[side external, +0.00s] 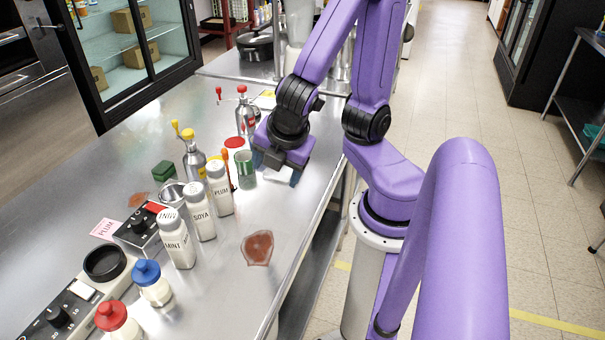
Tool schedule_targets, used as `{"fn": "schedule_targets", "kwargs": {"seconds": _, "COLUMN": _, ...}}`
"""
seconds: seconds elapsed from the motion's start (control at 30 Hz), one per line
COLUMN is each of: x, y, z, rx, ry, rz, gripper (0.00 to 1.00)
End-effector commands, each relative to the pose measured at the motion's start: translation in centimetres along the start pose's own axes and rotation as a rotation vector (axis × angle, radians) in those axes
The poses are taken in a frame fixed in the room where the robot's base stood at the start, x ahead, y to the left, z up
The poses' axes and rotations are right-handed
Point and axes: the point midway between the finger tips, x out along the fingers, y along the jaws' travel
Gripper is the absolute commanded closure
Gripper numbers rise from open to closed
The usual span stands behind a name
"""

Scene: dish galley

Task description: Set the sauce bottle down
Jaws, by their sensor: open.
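Three white sauce bottles stand upright in a row on the steel counter (215,290): the MINT bottle (178,243), the SOYA bottle (201,216) and the PLUM bottle (220,192). I cannot tell which one the task means. My gripper (276,170) is open and low over the counter, to the right of the PLUM bottle and apart from it. No bottle shows between its fingers. Its palm hides part of the space between them, where a small white patch shows that I cannot make out.
A green-and-white cup (245,168) stands close left of my gripper. Pump-topped metal bottles with yellow (193,160) and red (243,112) tops stand behind. A brown spill (258,248) lies nearer the front edge. Blue-capped (152,284) and red-capped (116,322) jars stand front left.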

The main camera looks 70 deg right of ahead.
Motion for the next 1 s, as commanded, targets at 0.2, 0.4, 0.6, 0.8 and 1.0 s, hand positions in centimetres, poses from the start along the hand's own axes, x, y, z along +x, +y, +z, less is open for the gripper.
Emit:
{"fn": "schedule_targets", "kwargs": {"seconds": 0.2, "x": -2.7, "y": -3.8, "z": -1.0, "rx": 0.335, "ry": 0.142, "rz": -0.255, "gripper": 0.27}}
{"fn": "schedule_targets", "kwargs": {"seconds": 0.4, "x": -4.1, "y": -5.1, "z": -1.7, "rx": 0.451, "ry": 0.195, "rz": -0.36, "gripper": 0.27}}
{"fn": "schedule_targets", "kwargs": {"seconds": 0.6, "x": -4.2, "y": -5.2, "z": -1.8, "rx": 0.459, "ry": 0.198, "rz": -0.368, "gripper": 0.27}}
{"fn": "schedule_targets", "kwargs": {"seconds": 0.8, "x": -4.2, "y": -5.2, "z": -1.8, "rx": 0.457, "ry": 0.197, "rz": -0.367, "gripper": 0.27}}
{"fn": "schedule_targets", "kwargs": {"seconds": 1.0, "x": -4.2, "y": -5.2, "z": -1.7, "rx": 0.456, "ry": 0.196, "rz": -0.366, "gripper": 0.27}}
